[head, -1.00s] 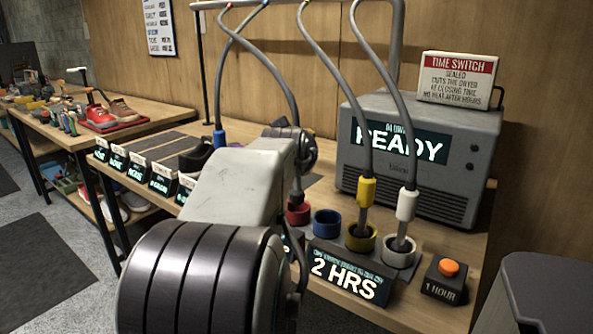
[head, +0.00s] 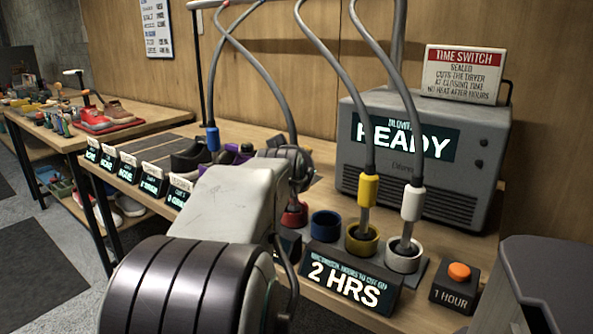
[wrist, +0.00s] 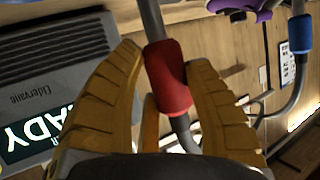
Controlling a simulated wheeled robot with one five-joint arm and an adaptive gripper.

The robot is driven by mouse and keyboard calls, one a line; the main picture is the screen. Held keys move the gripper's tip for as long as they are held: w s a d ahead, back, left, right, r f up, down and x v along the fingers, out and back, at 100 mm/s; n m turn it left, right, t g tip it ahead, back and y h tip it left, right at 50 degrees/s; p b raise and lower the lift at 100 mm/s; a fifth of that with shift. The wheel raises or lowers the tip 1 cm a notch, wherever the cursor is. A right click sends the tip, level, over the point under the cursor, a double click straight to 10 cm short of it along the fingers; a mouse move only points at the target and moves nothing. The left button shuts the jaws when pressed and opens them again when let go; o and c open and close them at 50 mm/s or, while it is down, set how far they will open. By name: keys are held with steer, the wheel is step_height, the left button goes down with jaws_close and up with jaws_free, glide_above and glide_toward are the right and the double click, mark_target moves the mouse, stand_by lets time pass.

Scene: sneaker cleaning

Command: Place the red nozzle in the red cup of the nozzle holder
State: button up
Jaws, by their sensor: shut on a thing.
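The red nozzle (wrist: 168,78) sits between the two yellow fingers of my gripper (wrist: 166,62) in the wrist view, and my gripper is shut on it. Its hose runs on from the red sleeve. In the head view my arm hides most of my gripper and the nozzle's red sleeve. The red cup (head: 294,215) of the nozzle holder (head: 420,272) shows just below my wrist, partly covered by my arm. A grey part stands right above the red cup; I cannot tell whether the nozzle's tip is inside the rim.
The blue cup (head: 325,225) is empty. The yellow nozzle (head: 368,190) and white nozzle (head: 412,204) stand in their cups. The blue nozzle (head: 212,138) hangs by a dark shoe (head: 190,158). A grey dryer (head: 425,155) stands behind; an orange button (head: 459,272) is at right.

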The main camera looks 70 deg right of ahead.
steer(key=shift+f, duration=0.1)
steer(key=o, duration=1.2)
steer(key=shift+a+r, duration=0.2)
steer(key=shift+r, duration=0.05)
steer(key=p+v, duration=0.2)
steer(key=v, duration=0.9)
steer(key=shift+a, duration=0.3)
